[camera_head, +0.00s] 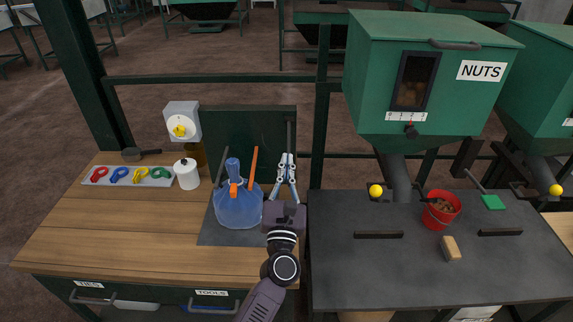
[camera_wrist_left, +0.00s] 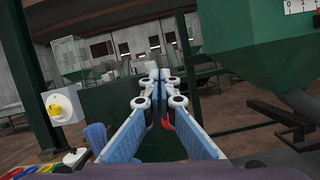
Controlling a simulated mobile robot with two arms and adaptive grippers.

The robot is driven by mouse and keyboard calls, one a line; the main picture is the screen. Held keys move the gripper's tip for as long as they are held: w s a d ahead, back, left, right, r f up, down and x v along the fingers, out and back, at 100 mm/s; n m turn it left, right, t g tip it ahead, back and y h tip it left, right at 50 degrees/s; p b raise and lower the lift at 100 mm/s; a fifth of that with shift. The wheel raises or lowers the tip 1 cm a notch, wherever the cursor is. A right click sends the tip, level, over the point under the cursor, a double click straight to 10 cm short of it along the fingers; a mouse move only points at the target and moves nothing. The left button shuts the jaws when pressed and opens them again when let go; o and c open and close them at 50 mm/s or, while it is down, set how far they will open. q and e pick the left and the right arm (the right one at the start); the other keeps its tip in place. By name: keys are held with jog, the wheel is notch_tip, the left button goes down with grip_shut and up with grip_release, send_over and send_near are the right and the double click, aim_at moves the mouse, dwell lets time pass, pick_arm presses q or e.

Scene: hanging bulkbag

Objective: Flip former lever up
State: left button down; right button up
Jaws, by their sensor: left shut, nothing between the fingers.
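My left gripper (camera_head: 286,157) is shut and empty, its fingertips together and pointing away beside the right edge of the dark green back panel (camera_head: 250,128). In the left wrist view the gripper (camera_wrist_left: 160,73) also has its tips together. A blue bag (camera_head: 238,210) stands on the dark mat, left of the gripper. An upright orange bar (camera_head: 253,166), which may be the former lever, rises by the bag's right side, apart from the fingers. An orange piece (camera_head: 234,189) is at the bag's neck. A small red patch (camera_wrist_left: 166,122) shows between the fingers in the left wrist view.
A white lidded jar (camera_head: 187,174) and a tray of coloured rings (camera_head: 128,176) are on the wooden bench. A yellow-knobbed switch box (camera_head: 183,122) stands behind. At right are the green NUTS hopper (camera_head: 430,75), a red bucket (camera_head: 441,210) and a dark table (camera_head: 400,270).

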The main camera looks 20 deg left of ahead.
pick_arm(q)
jog(key=shift+w+a+f, duration=0.1)
jog(key=shift+w+f, duration=0.05)
pick_arm(e)
jog(key=shift+s+a, duration=0.1)
jog(key=shift+s, duration=0.4)
pick_arm(q)
jog(key=v, duration=1.2)
